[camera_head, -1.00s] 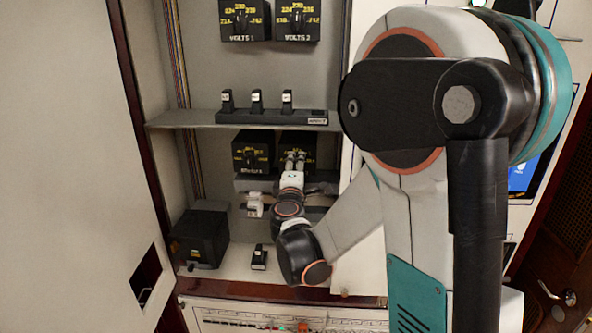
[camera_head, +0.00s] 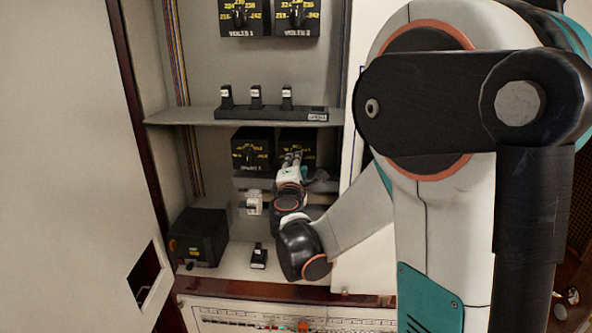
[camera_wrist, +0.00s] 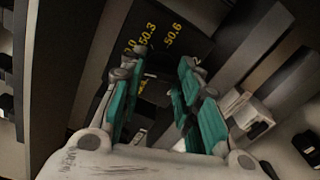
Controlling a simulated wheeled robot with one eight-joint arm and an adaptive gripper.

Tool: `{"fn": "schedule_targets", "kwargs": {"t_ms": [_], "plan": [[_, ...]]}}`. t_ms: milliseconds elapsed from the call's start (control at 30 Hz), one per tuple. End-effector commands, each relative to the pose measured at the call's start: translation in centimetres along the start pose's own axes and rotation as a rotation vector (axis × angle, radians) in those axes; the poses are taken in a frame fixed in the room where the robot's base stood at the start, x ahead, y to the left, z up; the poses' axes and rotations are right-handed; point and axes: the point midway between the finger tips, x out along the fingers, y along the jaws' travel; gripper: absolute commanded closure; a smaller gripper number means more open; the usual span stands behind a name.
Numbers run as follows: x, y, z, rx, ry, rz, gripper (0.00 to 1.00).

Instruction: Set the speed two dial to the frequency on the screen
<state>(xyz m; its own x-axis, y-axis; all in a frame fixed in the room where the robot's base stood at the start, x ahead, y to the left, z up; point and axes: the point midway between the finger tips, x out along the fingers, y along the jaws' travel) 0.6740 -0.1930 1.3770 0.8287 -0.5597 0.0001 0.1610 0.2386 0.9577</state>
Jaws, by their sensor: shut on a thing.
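The speed two dial (camera_head: 300,138) is the right one of two black dial boxes under the shelf. My gripper (camera_head: 291,158) is in front of it and covers most of its face. In the wrist view, my gripper (camera_wrist: 165,70) has its two teal-padded fingers on either side of the dark knob and is shut on it. Yellow marks 50.3 and 50.6 show on the dial's face (camera_wrist: 160,32) beyond the fingertips. A further mark at the left is partly cut off. The knob's pointer cannot be made out. The screen is not visible now.
The left dial box (camera_head: 251,150) stands close beside. Above are a shelf (camera_head: 180,116) with several black switches and two volts dials (camera_head: 297,16). A white-handled switch (camera_head: 253,203) sits below left, and a black box (camera_head: 198,237) stands at the cabinet's lower left.

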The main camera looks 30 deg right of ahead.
Motion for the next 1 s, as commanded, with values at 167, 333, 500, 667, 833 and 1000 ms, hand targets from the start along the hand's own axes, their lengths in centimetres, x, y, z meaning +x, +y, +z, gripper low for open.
{"fn": "schedule_targets", "kwargs": {"t_ms": [167,333,500,667,833,1000], "plan": [[-0.02,-0.23,-0.06,-0.168,0.000,0.000,0.94],[-0.05,-0.22,-0.05,-0.330,0.000,0.000,0.94],[-0.04,-0.20,-0.05,-0.491,0.000,0.000,0.94],[-0.05,-0.19,-0.03,-0.642,0.000,-0.001,0.94],[-0.04,-0.18,-0.04,-0.794,0.000,-0.001,0.94],[-0.05,-0.16,-0.03,-0.923,0.000,-0.001,0.94]]}}
